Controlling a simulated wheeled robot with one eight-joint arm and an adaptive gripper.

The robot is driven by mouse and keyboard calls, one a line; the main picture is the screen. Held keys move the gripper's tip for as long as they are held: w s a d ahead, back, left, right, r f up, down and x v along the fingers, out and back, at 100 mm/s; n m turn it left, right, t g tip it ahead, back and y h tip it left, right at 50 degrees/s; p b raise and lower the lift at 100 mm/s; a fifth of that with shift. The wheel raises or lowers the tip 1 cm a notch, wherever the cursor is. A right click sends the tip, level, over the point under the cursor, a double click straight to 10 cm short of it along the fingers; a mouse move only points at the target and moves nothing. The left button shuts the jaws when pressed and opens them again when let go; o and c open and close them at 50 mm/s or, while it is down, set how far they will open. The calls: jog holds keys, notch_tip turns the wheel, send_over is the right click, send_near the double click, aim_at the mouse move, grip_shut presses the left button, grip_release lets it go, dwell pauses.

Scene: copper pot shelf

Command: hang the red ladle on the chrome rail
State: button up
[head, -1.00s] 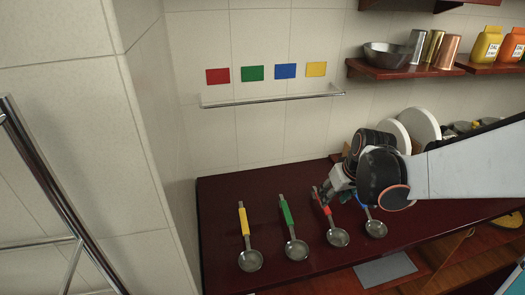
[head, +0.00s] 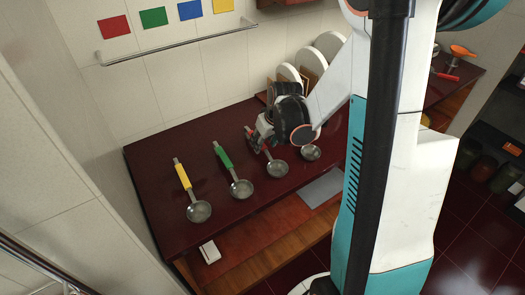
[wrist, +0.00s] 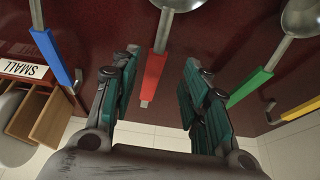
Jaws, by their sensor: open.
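The red ladle (head: 277,168) lies on the dark red counter, third from the left, its bowl toward the front. In the wrist view its red handle (wrist: 154,75) shows between the two green-padded fingers. My gripper (wrist: 160,82) is open, with a finger on each side of the handle and a visible gap to each. In the head view my gripper (head: 255,139) is low over the handle and partly hides it. The chrome rail (head: 180,39) runs along the tiled wall, below red (head: 114,27), green, blue and yellow squares.
Yellow (head: 198,210) and green (head: 241,187) ladles lie left of the red one. The blue ladle's bowl (head: 311,153) lies to the right; its handle shows in the wrist view (wrist: 50,57). White round plates (head: 329,44) stand in a rack behind my gripper.

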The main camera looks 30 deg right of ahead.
jog(key=x, duration=0.1)
jog(key=b+x, duration=0.1)
jog(key=x, duration=0.1)
jog(key=b+x, duration=0.1)
jog(key=x, duration=0.1)
jog(key=shift+d+r, duration=0.1)
jog(key=shift+d, duration=0.2)
jog(key=shift+r, duration=0.1)
jog(key=shift+c, duration=0.3)
grip_shut()
notch_tip(320, 180, up, 20)
jog(key=p, duration=0.7)
